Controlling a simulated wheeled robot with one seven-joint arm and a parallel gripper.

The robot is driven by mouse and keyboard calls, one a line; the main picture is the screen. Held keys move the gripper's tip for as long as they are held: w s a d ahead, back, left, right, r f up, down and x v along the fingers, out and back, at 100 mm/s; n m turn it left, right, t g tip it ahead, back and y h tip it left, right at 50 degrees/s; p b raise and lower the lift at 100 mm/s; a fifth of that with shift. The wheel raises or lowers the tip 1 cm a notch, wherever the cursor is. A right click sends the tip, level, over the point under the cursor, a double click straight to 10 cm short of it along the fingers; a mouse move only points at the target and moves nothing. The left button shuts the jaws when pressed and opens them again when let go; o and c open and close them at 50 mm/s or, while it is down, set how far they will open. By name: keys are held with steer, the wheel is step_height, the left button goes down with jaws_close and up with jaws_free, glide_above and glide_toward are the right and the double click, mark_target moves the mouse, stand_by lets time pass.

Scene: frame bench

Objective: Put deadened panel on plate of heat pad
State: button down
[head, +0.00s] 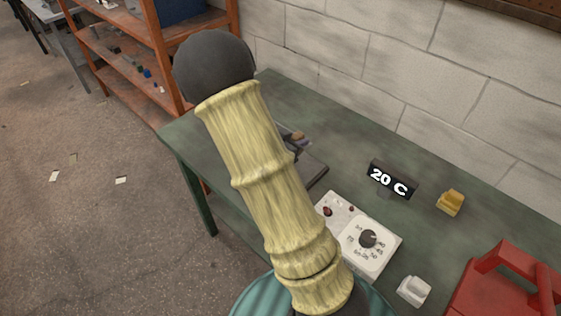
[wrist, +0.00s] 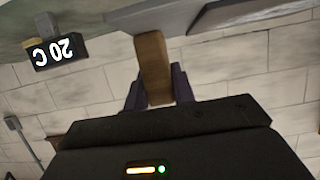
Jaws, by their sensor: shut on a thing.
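The panel is a small brown block (wrist: 152,62), held between the two dark fingers of my gripper (wrist: 158,84) in the wrist view. In the head view a small brown bit of the panel (head: 298,136) shows beside my arm. The heat pad has a dark grey plate (head: 315,168), partly hidden behind my arm, and a pale control box (head: 368,246) with a black dial. The plate also shows at the top of the wrist view (wrist: 165,15). The panel's end overlaps the plate's edge there; I cannot tell whether they touch.
A black display (head: 392,180) reads 20 C behind the heat pad on the green bench (head: 300,105). A yellow block (head: 450,202), a whitish block (head: 414,291) and a red carrier (head: 505,285) stand to the right. A block wall runs behind. The bench's back left is clear.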

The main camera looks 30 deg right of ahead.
steer(key=shift+f, duration=2.75)
steer(key=shift+f, duration=0.1)
steer(key=shift+f+p, duration=0.35)
steer(key=shift+f, duration=1.65)
steer(key=shift+f, duration=0.15)
steer(key=c, duration=1.2)
jaws_free()
steer(key=shift+o, duration=0.2)
